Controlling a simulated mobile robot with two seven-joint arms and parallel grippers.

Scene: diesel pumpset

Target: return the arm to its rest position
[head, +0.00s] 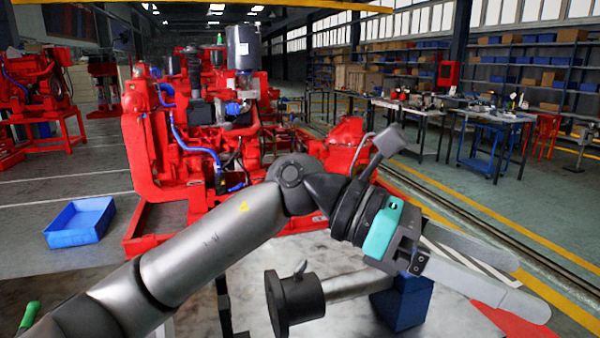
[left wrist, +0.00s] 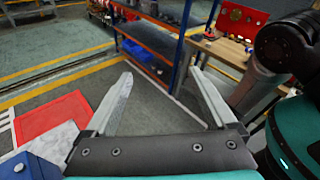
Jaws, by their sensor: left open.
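My left arm (head: 215,240) comes in from the lower left of the head view and reaches across to the right. Its left gripper (head: 530,284) points to the lower right, above the right part of a light work table (head: 345,250). The two fingers are apart with nothing between them. In the left wrist view the open left gripper (left wrist: 160,78) shows grey floor between its fingers. My right gripper shows in neither view.
A black flanged cylinder with a metal shaft (head: 295,302) and a blue block (head: 405,303) lie below the arm. A red diesel pumpset (head: 150,160) stands behind. A blue crate (head: 80,222) sits on the floor at left. Workbenches (head: 490,120) stand at right beyond open floor.

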